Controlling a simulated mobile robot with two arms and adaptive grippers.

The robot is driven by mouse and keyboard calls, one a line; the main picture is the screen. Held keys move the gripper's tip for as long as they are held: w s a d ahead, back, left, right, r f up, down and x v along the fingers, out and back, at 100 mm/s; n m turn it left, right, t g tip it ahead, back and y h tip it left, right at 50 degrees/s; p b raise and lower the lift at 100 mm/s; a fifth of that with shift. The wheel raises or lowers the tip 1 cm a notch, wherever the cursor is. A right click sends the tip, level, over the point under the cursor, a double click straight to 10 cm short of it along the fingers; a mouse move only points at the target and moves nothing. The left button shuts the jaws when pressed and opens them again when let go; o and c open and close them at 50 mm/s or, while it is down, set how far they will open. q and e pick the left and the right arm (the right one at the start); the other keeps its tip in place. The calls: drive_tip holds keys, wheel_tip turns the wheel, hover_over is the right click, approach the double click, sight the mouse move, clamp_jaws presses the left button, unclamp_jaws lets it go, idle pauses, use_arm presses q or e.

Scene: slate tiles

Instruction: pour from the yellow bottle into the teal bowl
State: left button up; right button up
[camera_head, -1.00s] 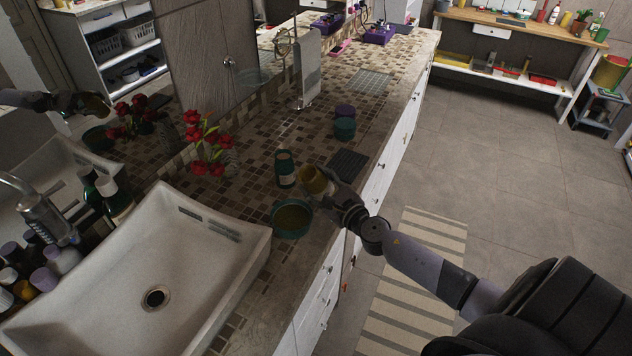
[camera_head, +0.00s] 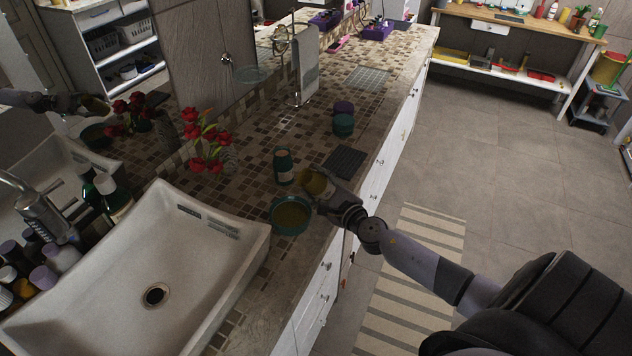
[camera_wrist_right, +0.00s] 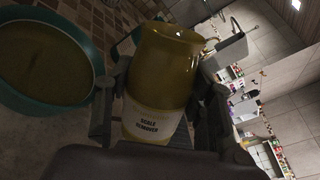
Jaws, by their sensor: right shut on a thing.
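The yellow bottle (camera_head: 315,182) is held tilted over the counter, beside and slightly above the right edge of the teal bowl (camera_head: 289,232). My right gripper (camera_head: 327,190) is shut on the bottle. In the right wrist view the bottle (camera_wrist_right: 168,62) sits between both fingers, and its white label reads "SCALE REMOVER". The teal bowl (camera_wrist_right: 42,108) is at the left of that view, with olive-yellow contents inside. I cannot make out a stream between bottle and bowl. My left gripper is not in view.
A dark teal bottle with a pale label (camera_head: 284,167) stands just behind the bowl. A white sink (camera_head: 190,265) lies left of it. Red flowers (camera_head: 207,152), a dark ribbed mat (camera_head: 345,161) and teal and purple jars (camera_head: 343,124) stand farther back. The counter's front edge is close.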

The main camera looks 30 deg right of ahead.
drive_tip(key=shift+d+f+n+p, duration=0.15)
drive_tip(key=shift+n+p, duration=0.45)
drive_tip(key=shift+n, duration=0.3)
drive_tip(key=shift+n+h+p, duration=0.4)
drive_tip(key=shift+n+p, duration=0.8)
drive_tip(key=shift+n, duration=0.1)
drive_tip(key=shift+n+g+h+p, duration=0.3)
drive_tip(key=shift+n+p, duration=0.5)
drive_tip(key=shift+p, duration=0.25)
drive_tip(key=shift+a+r+n+p, duration=0.4)
drive_tip(key=shift+n+p, duration=0.5)
drive_tip(key=shift+p, duration=0.45)
